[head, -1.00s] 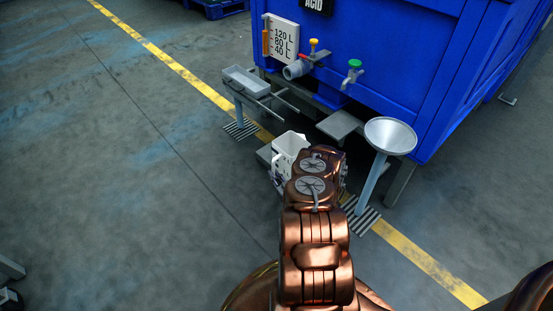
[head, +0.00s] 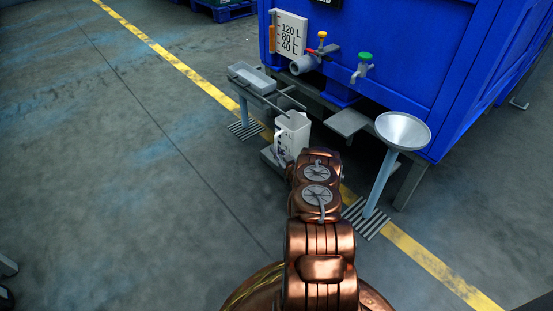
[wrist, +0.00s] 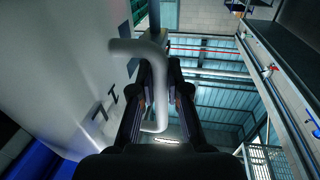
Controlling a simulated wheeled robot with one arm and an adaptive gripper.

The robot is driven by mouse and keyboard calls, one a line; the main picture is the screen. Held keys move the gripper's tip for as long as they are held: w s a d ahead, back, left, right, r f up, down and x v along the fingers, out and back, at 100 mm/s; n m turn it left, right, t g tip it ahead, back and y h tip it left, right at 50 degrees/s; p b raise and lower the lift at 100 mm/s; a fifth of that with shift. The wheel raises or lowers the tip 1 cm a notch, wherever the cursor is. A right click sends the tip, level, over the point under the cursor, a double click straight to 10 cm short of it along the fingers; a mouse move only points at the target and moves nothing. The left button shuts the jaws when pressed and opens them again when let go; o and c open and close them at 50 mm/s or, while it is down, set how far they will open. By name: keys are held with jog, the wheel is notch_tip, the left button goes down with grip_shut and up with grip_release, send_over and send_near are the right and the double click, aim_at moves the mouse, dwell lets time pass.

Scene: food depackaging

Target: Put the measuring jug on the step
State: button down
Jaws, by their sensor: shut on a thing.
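The measuring jug (head: 293,133) is white with dark markings and stands roughly upright in the head view, just beyond my arm. In the wrist view its pale wall (wrist: 70,75) fills the left side. Its handle (wrist: 152,120) runs between the fingers of my gripper (wrist: 158,72), which is shut on it. A flat grey plate (head: 346,122) juts out below the green-handled tap. I cannot tell which of these two is the step.
A blue tank (head: 400,70) with a grey outlet (head: 305,64) and a green-topped tap (head: 363,65) stands behind. A stand with a grey tray (head: 250,78) is at left.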

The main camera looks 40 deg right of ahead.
notch_tip(320, 180, down, 3)
jog(key=shift+a+f+b, duration=0.1)
jog(key=shift+b, duration=0.55)
jog(key=shift+f, duration=0.1)
jog(key=c, duration=1.2)
grip_release()
jog(key=shift+o, duration=0.2)
jog(key=p+v, duration=0.6)
jog(key=v, duration=0.6)
jog(key=shift+s, duration=0.1)
